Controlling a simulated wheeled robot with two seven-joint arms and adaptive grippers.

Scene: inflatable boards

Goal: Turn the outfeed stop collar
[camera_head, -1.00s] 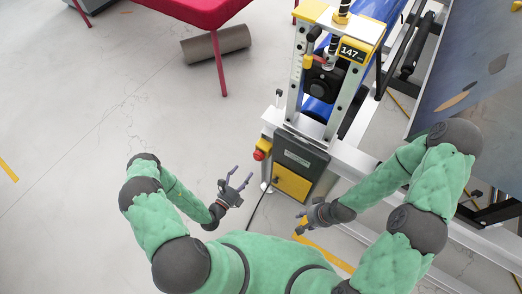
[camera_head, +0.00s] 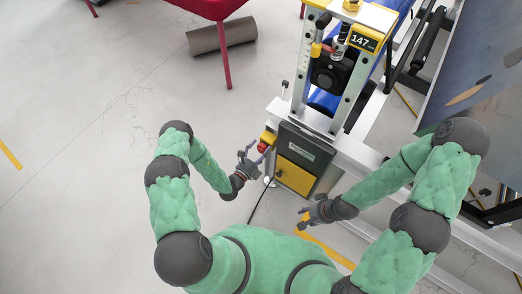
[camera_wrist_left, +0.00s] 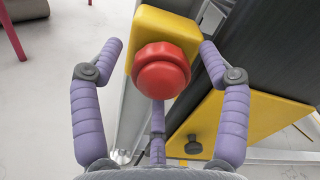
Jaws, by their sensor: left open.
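The outfeed stop collar appears to be the red knob (camera_head: 262,148) on a yellow housing (camera_head: 269,137) at the machine's left front corner. In the left wrist view the red knob (camera_wrist_left: 161,72) has a round front face and an angular rim, on its yellow housing (camera_wrist_left: 163,28). My left gripper (camera_head: 255,155) is open at the knob. In the left wrist view its fingers (camera_wrist_left: 160,47) stand left and right of the knob, apart from it, with a third finger below. My right gripper (camera_head: 303,218) looks open and empty, right of the left one and in front of the machine.
A grey cabinet with a yellow panel (camera_head: 295,175) stands just right of the knob. Above is a frame with a display reading 147 (camera_head: 363,39). A dark roll (camera_head: 222,35) lies on the floor by a red table (camera_head: 206,8). The floor at left is clear.

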